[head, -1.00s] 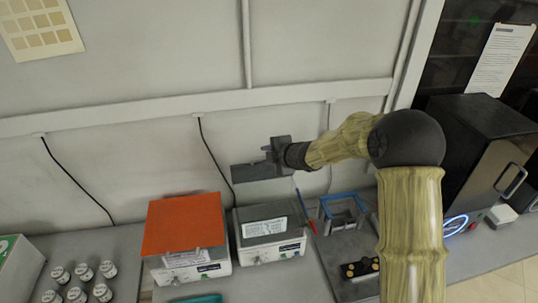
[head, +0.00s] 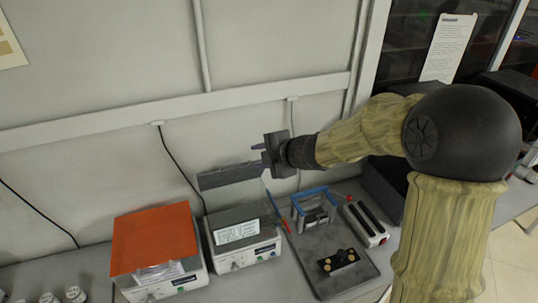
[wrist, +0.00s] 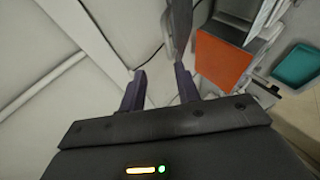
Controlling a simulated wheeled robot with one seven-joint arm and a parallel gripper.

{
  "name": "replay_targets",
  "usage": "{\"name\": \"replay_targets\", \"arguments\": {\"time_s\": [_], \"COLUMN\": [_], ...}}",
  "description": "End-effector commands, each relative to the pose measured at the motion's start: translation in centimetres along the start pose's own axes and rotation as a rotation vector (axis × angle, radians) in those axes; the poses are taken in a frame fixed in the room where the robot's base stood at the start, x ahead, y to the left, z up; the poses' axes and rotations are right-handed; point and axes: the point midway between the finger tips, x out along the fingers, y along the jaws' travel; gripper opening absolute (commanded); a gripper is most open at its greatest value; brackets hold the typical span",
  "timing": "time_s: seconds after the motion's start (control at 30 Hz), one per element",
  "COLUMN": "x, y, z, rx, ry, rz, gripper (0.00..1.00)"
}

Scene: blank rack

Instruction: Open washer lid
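The washer appears to be the white unit with a grey top and a white label (head: 243,240), beside an orange-topped unit. A dark grey flat panel (head: 230,177) stands raised above and behind it, probably its lid; how it joins the unit is not clear. My gripper (head: 258,154) points left near the panel's right end, with a small gap to it. In the wrist view the two fingers (wrist: 160,88) are apart with nothing between them, and the panel (wrist: 179,25) shows edge-on beyond the right finger.
An orange-topped unit (head: 155,240) stands left of the washer. A grey tray (head: 345,278) holding a black block, a blue-framed holder (head: 314,205) and a white-and-black device (head: 365,222) are to the right. The wall is close behind. A teal tray shows in the wrist view (wrist: 297,65).

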Motion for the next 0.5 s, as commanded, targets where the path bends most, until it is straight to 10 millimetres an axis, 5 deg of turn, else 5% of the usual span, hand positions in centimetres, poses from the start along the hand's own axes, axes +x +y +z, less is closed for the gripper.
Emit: {"name": "replay_targets", "arguments": {"time_s": [0.2, 0.5], "x": [-3.1, -3.5], "y": [0.1, 0.0], "z": [0.0, 0.0], "rx": [-0.001, 0.000], "ry": [-0.002, 0.001], "rz": [0.002, 0.001], "gripper": [0.32, 0.32]}}
